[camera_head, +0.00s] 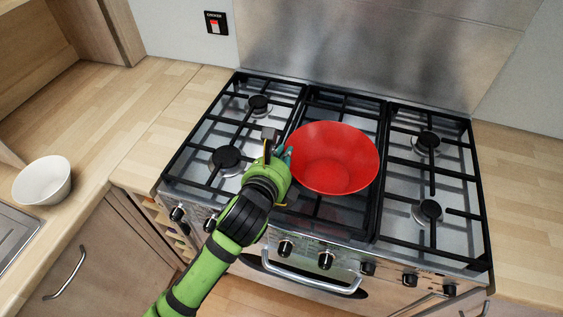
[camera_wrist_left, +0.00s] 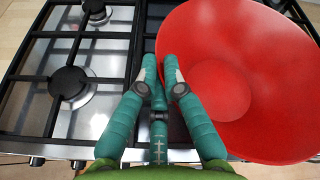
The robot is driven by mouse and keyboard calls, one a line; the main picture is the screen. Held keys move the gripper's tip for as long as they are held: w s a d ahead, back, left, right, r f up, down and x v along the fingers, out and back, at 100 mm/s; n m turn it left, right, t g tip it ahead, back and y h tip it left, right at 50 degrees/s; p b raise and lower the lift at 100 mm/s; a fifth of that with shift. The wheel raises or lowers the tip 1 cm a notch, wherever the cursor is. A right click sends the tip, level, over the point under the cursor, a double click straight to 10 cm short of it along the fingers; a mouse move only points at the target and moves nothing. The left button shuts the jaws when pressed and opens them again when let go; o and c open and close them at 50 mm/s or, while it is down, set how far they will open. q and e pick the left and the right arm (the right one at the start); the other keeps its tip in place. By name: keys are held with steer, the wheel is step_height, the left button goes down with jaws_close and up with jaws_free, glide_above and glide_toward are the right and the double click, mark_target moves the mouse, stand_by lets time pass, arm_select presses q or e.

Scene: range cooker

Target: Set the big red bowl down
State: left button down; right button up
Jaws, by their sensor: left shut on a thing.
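The big red bowl (camera_head: 336,160) is at the middle of the range cooker (camera_head: 300,215), over the central grate. I cannot tell whether its base touches the grate. My left gripper (camera_head: 284,155) is at the bowl's left rim, shut on it. In the left wrist view the bowl (camera_wrist_left: 240,85) fills the right side, and the teal fingers (camera_wrist_left: 161,75) close on its near left rim. The inside of the bowl is empty. My right gripper is in neither view.
Black grates with burners (camera_head: 228,158) lie on both sides of the bowl. A white bowl (camera_head: 42,181) stands on the left wooden counter (camera_head: 85,110). A steel splashback (camera_head: 370,50) rises behind the cooker. Knobs and an oven handle (camera_head: 310,281) line the front.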

arm_select(q)
steer(key=shift+w+a+f+p, duration=0.1)
steer(key=shift+f+p, duration=0.1)
steer(key=shift+f, duration=0.85)
steer(key=shift+w+a+f+p, duration=0.1)
steer(key=shift+f+p, duration=0.05)
steer(key=shift+f, duration=0.85)
steer(key=shift+f, duration=0.5)
steer(key=c, duration=1.8)
jaws_free()
steer(key=shift+f, duration=0.25)
steer(key=o, duration=0.4)
steer(key=shift+s, duration=0.1)
steer(key=shift+r, duration=0.15)
